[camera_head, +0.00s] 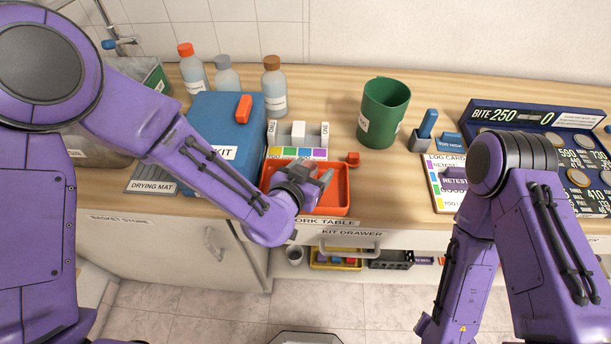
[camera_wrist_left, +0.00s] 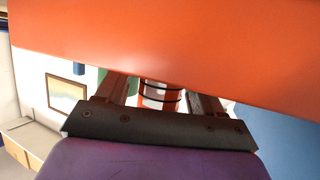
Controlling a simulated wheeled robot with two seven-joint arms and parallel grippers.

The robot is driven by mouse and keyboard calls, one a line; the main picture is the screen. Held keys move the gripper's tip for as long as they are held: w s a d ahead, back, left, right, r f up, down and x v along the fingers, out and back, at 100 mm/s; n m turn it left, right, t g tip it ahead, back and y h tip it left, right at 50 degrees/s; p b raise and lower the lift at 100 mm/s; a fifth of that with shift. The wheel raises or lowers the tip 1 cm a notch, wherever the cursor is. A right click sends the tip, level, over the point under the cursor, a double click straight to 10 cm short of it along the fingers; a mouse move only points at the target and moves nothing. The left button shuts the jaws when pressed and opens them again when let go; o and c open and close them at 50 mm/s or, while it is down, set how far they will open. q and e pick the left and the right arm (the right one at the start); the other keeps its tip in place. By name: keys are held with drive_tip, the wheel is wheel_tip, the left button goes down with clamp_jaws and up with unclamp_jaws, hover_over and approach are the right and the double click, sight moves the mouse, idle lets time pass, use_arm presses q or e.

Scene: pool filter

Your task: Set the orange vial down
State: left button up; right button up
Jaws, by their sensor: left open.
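My left gripper (camera_head: 318,182) is open, low over the orange tray (camera_head: 340,207) at the front edge of the work table. In the left wrist view, a small orange and white piece with dark rings, apparently the orange vial (camera_wrist_left: 160,93), shows between the open fingers (camera_wrist_left: 160,92). A broad orange surface, apparently the tray (camera_wrist_left: 180,45), covers the top of that view and hides part of the vial. Whether the fingers touch the vial cannot be told. In the head view the gripper hides the vial. My right gripper is outside the head view.
A blue kit box (camera_head: 215,120) with an orange block stands left of the tray. A white rack (camera_head: 298,135) and a small red-orange piece (camera_head: 352,158) are behind it. A green cup (camera_head: 384,112) stands further back. Bare table lies right of the tray.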

use_arm(q)
drive_tip(key=v, duration=0.3)
drive_tip(key=shift+b, duration=0.35)
drive_tip(key=v, duration=0.2)
drive_tip(key=p+v, duration=0.1)
drive_tip(key=v, duration=0.1)
drive_tip(key=shift+s+r, duration=0.2)
drive_tip(key=shift+r, duration=0.25)
drive_tip(key=shift+f+p+v, duration=0.2)
drive_tip(key=shift+p+v, duration=1.95)
drive_tip(key=shift+p, duration=2.55)
